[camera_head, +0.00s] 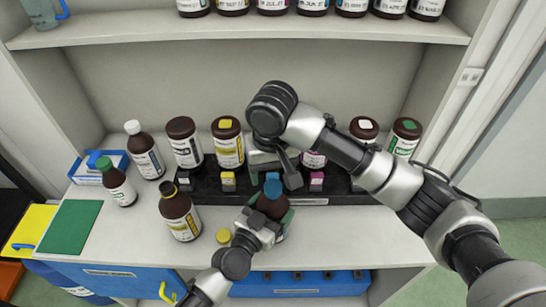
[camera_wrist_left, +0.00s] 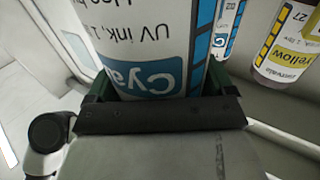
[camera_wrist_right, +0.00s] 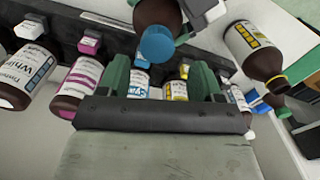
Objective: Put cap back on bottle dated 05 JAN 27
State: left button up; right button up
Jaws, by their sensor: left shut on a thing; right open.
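My left gripper (camera_head: 270,213) is shut on a brown cyan-ink bottle (camera_wrist_left: 150,40), holding it in front of the black rack. Its label fills the left wrist view, upside down; no date is readable there. A blue cap (camera_head: 272,187) sits on top of this bottle and also shows in the right wrist view (camera_wrist_right: 158,43). My right gripper (camera_wrist_right: 161,82) is open and empty, above and behind the cap, its fingers apart from it. A brown bottle with a yellow-marked label (camera_head: 181,216) stands to the left, dark-topped with a yellow neck ring. A yellow cap (camera_head: 223,236) lies beside it.
Several bottles stand in a row along the black rack (camera_head: 300,200), with small coloured blocks before them. A white-capped bottle (camera_head: 145,152) and a green-capped bottle (camera_head: 117,182) stand left. A green mat (camera_head: 69,226) lies front left. An upper shelf (camera_head: 250,35) overhangs behind.

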aim_at(273, 186)
jog(key=n, duration=0.3)
jog(key=r+n, duration=0.1)
jog(key=n, duration=0.6)
jog(key=r+n, duration=0.1)
jog(key=n, duration=0.3)
jog(key=shift+n, duration=0.3)
jog(key=n, duration=0.3)
jog(key=r+n, duration=0.1)
jog(key=n, duration=0.2)
jog(key=shift+d+n, duration=0.1)
jog(key=shift+n, duration=0.3)
jog(key=n, duration=0.7)
jog(key=shift+s+d+r, duration=0.1)
jog(key=shift+r, duration=0.3)
jog(key=shift+f, duration=4.05)
